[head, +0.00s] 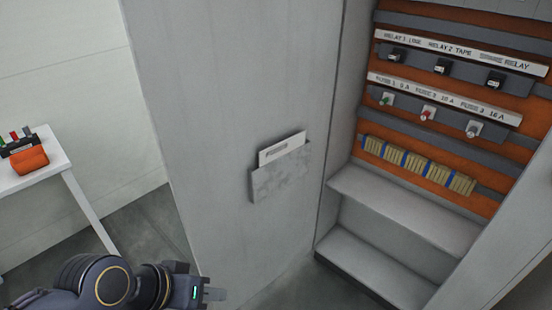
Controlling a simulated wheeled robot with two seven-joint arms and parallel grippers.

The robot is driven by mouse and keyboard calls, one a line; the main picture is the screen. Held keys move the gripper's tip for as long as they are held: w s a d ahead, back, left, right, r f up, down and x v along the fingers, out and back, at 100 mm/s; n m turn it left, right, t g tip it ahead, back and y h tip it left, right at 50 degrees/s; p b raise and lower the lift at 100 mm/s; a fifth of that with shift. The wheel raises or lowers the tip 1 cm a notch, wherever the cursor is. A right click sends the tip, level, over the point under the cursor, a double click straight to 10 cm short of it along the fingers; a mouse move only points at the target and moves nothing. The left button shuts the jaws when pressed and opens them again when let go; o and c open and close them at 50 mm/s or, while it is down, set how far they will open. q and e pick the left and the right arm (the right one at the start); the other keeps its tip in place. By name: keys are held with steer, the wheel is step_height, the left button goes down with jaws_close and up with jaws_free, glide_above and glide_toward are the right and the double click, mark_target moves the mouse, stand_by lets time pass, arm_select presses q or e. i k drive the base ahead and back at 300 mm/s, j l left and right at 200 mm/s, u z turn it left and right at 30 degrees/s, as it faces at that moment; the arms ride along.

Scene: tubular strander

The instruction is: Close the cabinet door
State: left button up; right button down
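The cabinet door (215,120) is a tall grey panel standing open on the left of the cabinet. Its inner face is towards me and carries a grey pocket (279,180) with a white card in it. The open cabinet (345,110) is on the right, and its interior shows. My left gripper (214,295) is at the bottom of the head view, in front of the door's lower part, and points right. It looks empty, but I cannot tell how far apart its fingers are. My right gripper is not in view.
Inside the cabinet, an orange back panel (405,173) carries labelled relays, fuses and a terminal strip (418,165). Below are grey ledges (405,210). A white table (40,170) with an orange object (30,160) stands at the left. Grey floor (150,225) shows between table and door.

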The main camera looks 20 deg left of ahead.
mark_target(223, 83)
steer(key=j+z, duration=0.2)
steer(key=z, duration=0.25)
steer(key=j+z, duration=0.15)
steer(key=z, duration=0.35)
steer(key=k+j+z, duration=0.1)
steer(key=z, duration=0.35)
steer(key=k+j, duration=0.15)
steer(key=j, duration=0.25)
steer(key=k+j, duration=0.15)
steer(key=j, duration=0.25)
steer(key=k+j, duration=0.15)
steer(key=j, duration=0.3)
steer(key=k+j, duration=0.1)
steer(key=j, duration=0.3)
steer(key=k+j, duration=0.15)
steer(key=j, duration=0.25)
steer(key=k+j, duration=0.15)
steer(key=j, duration=0.25)
steer(key=k+j, duration=0.15)
steer(key=j, duration=0.7)
steer(key=i+j+u, duration=0.35)
steer(key=j, duration=0.1)
